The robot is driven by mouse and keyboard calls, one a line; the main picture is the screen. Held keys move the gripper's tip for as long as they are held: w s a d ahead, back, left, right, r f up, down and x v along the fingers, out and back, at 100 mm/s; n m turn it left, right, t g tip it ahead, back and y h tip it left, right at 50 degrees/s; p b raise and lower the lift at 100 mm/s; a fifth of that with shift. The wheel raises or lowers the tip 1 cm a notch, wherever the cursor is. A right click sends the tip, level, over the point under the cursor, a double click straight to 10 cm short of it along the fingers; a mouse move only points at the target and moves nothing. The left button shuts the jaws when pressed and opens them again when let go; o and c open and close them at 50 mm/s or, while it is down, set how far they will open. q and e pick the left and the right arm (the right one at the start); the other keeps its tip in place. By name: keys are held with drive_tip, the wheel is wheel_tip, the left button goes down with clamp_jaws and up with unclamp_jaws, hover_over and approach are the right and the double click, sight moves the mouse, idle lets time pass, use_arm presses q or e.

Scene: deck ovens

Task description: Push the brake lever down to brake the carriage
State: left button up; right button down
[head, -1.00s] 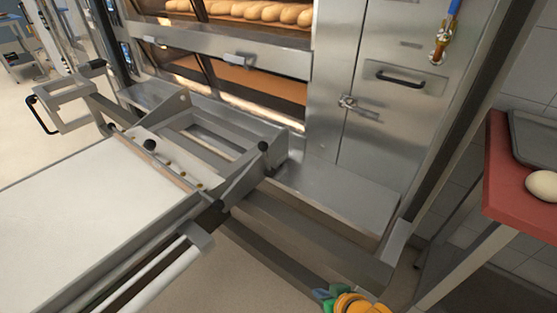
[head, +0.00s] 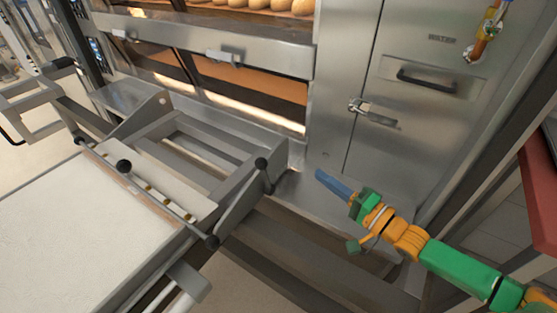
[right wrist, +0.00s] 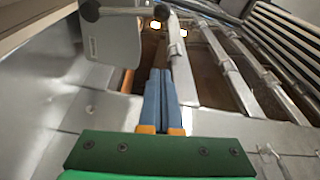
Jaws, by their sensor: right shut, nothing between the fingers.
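A short dark lever with a round black knob (head: 262,163) stands up at the right rear corner of the carriage (head: 232,200); it looks like the brake lever. A clear gap separates the fingertips from the knob. The closed blue fingers also show in the middle of the right wrist view (right wrist: 160,78). My left gripper is not in view.
The deck oven (head: 215,62) with loaves stands behind the carriage. A steel door with a black handle (head: 428,82) is behind my right arm. A white loading surface (head: 60,235) fills the lower left. A red-topped table (head: 540,205) stands at the right edge.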

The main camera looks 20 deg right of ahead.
drive_tip(key=b, duration=0.2)
hover_over(266, 178)
drive_tip(key=s+d, duration=0.2)
drive_tip(key=d, duration=0.1)
drive_tip(key=shift+w+f, duration=0.1)
drive_tip(key=shift+f, duration=0.15)
drive_tip(key=shift+p, duration=0.3)
